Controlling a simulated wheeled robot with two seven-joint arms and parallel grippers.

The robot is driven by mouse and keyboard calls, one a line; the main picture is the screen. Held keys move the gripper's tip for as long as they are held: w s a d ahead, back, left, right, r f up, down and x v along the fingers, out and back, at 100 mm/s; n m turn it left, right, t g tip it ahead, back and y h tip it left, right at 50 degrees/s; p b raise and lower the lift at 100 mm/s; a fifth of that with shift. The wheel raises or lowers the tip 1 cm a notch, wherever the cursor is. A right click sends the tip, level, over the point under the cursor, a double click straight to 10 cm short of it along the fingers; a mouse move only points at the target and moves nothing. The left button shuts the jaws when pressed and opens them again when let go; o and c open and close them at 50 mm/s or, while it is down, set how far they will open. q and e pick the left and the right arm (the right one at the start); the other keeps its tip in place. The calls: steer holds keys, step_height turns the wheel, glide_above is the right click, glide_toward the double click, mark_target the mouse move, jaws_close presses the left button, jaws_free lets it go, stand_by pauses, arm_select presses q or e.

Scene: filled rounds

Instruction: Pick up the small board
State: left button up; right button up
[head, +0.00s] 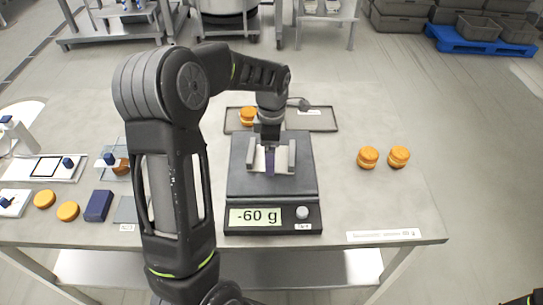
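My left gripper (271,160) is over the platform of the scale (240,190), pointing down. Its two pale fingers stand on either side of a narrow purple piece, which looks like the small board (270,163) seen nearly edge-on. The fingers appear closed on it, and it is upright. I cannot tell whether its lower edge touches the platform. The scale display reads -60 g. My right gripper is not in view; only a dark piece shows in the bottom right corner.
A shallow tray (318,127) with an orange filled round (247,116) lies behind the scale. Two filled rounds (368,157) (399,156) stand to the right. Orange halves (68,211), a dark blue block (98,206) and a grey plate (125,210) lie left. The right side has free room.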

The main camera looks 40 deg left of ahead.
arm_select(q)
steer(key=c, duration=0.5)
steer(key=shift+o, duration=0.2)
steer(key=shift+r, duration=0.5)
step_height(320, 180, up, 9)
steer(key=b, duration=0.1)
steer(key=shift+b, duration=0.4)
